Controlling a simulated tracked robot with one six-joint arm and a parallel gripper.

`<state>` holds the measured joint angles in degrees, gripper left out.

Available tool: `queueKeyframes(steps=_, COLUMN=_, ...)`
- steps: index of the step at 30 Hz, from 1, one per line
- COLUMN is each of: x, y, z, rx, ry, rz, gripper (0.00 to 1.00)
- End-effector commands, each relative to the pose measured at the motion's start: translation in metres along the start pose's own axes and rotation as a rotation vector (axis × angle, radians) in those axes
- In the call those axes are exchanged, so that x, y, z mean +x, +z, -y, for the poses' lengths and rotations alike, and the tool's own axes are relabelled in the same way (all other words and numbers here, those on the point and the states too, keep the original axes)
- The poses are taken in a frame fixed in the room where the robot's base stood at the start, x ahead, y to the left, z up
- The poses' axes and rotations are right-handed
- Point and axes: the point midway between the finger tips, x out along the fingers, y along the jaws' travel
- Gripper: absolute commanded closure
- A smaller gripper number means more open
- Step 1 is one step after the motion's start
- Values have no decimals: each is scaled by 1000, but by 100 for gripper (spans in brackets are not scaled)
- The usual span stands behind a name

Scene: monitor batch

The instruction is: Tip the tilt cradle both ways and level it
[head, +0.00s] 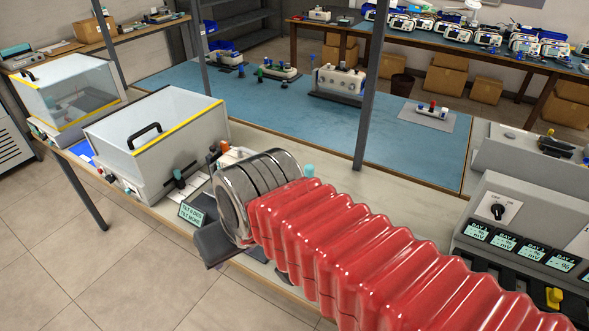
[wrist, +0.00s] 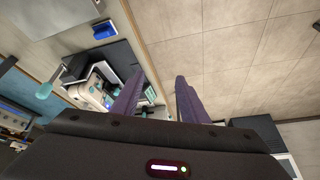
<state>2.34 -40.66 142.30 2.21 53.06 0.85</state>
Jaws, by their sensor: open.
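A small sign with teal lettering (head: 192,214), whose readable words include "TILT", stands at the bench's front edge in the head view. Behind it is a pale device (head: 232,155), partly hidden by my arm; I take it to be the tilt cradle, but its tilt cannot be read. In the wrist view a white device with teal parts (wrist: 92,92) sits on the bench, left of my fingers, beside a dark panel. My gripper (wrist: 158,84) is open, its two dark fingers apart with only floor and bench edge seen between them. In the head view the fingers are hidden behind my wrist.
A clear-sided box with a black handle (head: 160,135) stands left of the sign, with a similar box (head: 70,90) beyond. A grey console with small displays (head: 510,235) is at the right. The blue mat (head: 270,105) holds several devices. Tiled floor (wrist: 225,50) lies before the bench.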

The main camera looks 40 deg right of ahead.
Motion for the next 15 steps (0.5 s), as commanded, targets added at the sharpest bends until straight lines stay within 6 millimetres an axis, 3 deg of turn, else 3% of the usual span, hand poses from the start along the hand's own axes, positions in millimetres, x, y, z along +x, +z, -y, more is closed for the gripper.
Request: queueKeyframes(steps=15, x=43, y=-2, z=-35, rx=659, ry=-140, rz=356, gripper=60)
